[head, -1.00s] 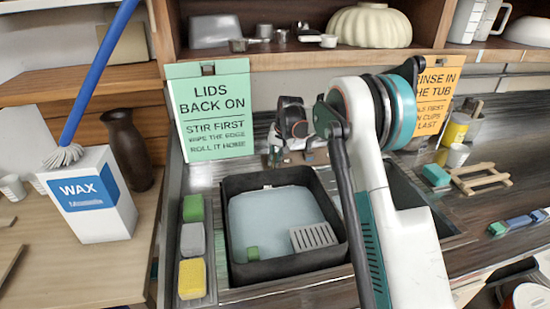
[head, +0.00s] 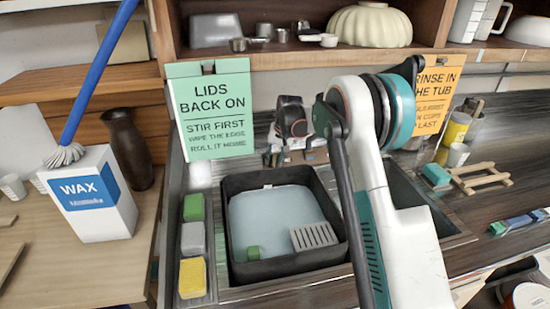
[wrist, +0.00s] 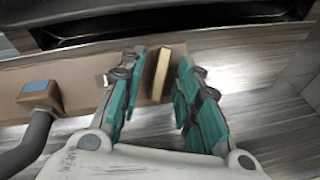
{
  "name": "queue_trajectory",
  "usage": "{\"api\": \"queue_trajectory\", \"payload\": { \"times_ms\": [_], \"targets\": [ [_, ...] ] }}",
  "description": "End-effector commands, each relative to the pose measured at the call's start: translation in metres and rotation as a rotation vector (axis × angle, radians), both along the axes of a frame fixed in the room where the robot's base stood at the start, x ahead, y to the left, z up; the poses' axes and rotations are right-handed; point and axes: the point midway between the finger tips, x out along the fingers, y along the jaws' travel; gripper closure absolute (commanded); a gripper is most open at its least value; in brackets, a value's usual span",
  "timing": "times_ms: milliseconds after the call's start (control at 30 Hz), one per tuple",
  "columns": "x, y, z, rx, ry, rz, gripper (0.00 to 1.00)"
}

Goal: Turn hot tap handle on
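In the wrist view, my gripper (wrist: 158,88) has its two teal fingers apart. A thin upright piece with a cream edge (wrist: 161,73), which looks like a tap handle, stands between them, closer to the left finger. I cannot tell whether a finger touches it. It rises from a tan bar (wrist: 80,90). Left of it is a piece with a blue top (wrist: 38,86) and a grey curved pipe (wrist: 28,142). Hot or cold marking is not readable. In the head view, the tan bar (wrist: 130,70) sits behind the tub, largely hidden by my arm.
A black tub (head: 285,262) with pale liquid sits in the sink in front of the tap. Green, grey and yellow sponges (head: 193,277) line its left. A wax box (head: 92,205) stands at left.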

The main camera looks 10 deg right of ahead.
Motion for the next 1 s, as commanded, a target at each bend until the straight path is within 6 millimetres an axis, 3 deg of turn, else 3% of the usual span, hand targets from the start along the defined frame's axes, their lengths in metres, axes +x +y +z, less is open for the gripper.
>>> {"api": "queue_trajectory", "payload": {
  "times_ms": [167,533,1000],
  "targets": [
    [-0.003,-0.002,0.013,0.000,0.000,0.000,0.69],
    [-0.017,-0.009,0.064,0.000,0.000,0.000,0.69],
    [-0.019,-0.010,0.071,0.000,0.000,0.000,0.69]
  ]
}}
